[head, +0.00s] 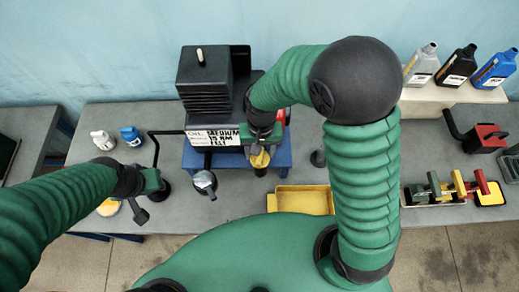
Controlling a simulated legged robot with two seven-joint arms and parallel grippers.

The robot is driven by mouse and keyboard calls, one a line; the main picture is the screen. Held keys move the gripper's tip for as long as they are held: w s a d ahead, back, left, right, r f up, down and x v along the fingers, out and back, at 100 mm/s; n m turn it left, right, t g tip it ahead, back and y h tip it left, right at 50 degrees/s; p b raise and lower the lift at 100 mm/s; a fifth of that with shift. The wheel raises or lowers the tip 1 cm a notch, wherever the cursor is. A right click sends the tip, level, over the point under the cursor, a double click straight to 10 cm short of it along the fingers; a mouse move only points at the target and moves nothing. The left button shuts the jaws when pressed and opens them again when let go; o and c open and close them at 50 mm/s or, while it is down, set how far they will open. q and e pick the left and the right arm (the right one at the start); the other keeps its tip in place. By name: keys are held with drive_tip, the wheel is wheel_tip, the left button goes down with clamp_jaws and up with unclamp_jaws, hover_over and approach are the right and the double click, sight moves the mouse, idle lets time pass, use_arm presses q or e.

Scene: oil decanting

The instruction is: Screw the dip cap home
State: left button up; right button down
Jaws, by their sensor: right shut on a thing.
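My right gripper (262,145) is over the front of the black engine-like machine (205,80). It is shut on a yellow cap (260,160), which I take to be the dip cap. The cap sits at the top of a short dark neck (261,171) in front of the machine; I cannot tell how far it is seated. The gripper and forearm hide part of the machine. My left gripper (150,198) is low over the left part of the grey bench (190,222), away from the cap. Its fingers are too small and dark to tell open from shut.
A metal can (205,183) stands left of the neck. A yellow tray (305,200) lies at the bench front. Small white (102,140) and blue (131,136) bottles stand at left. Several oil bottles stand on a shelf (455,94) at right, above a tool rack (440,195).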

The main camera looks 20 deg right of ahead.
drive_tip(key=c, duration=0.5)
unclamp_jaws()
wheel_tip(320, 180, up, 17)
drive_tip(key=w+b, duration=0.1)
drive_tip(key=b, duration=0.1)
drive_tip(key=shift+d+b, duration=0.35)
drive_tip(key=shift+f, duration=0.1)
